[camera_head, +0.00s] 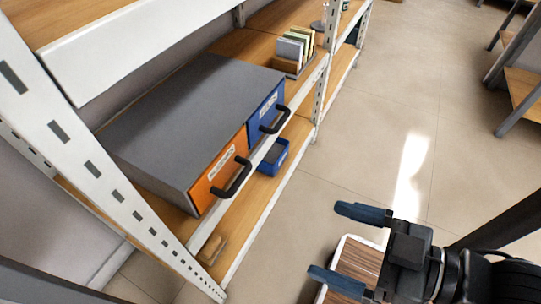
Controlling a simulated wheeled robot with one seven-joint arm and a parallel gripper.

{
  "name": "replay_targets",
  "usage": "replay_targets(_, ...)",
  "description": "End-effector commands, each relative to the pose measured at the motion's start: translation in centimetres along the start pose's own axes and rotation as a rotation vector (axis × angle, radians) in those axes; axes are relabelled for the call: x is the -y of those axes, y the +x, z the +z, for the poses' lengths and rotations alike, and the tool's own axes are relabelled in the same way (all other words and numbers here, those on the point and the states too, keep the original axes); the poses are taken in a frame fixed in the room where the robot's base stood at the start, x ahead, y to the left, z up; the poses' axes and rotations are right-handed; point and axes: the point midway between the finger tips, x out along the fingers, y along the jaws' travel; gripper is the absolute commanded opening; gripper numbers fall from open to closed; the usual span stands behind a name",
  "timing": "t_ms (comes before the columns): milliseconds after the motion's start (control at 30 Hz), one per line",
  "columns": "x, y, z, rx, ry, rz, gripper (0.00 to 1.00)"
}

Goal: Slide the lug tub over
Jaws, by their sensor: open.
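A small open blue tub (273,158) with a pale label sits on the lower shelf, partly under the drawer cabinet and close to the shelf's front edge. The label is too small to read, so I cannot confirm that it is the lug tub. My gripper (350,247) is at the lower right, open and empty. Its two dark blue fingers are well apart and point left toward the rack. It is out over the floor side, clear of the tub and the shelves.
A grey cabinet (185,112) on the shelf above has an orange drawer (217,170) and a blue drawer (264,112), both shut, with protruding black handles. A white upright (318,95) stands right of the tub. A small wooden item (213,249) lies on the lower shelf. Open floor (365,130) lies right.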

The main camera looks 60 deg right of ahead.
Motion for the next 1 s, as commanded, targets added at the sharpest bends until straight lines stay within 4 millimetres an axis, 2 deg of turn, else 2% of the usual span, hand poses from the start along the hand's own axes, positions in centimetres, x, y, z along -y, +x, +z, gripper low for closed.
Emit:
replay_targets(233,0.0,0.0,0.0,0.0,0.0,0.0,1.0)
replay_targets(367,0.0,-0.1,-0.2,0.0,0.0,0.0,0.89)
replay_targets(533,0.0,-0.6,-2.0,0.0,0.0,0.0,0.72)
replay_targets(667,0.0,-1.3,-4.8,0.0,0.0,0.0,0.6)
replay_targets(900,0.0,-3.3,-11.9,0.0,0.0,0.0,0.37)
replay_targets(1000,0.0,-4.1,-14.9,0.0,0.0,0.0,0.35)
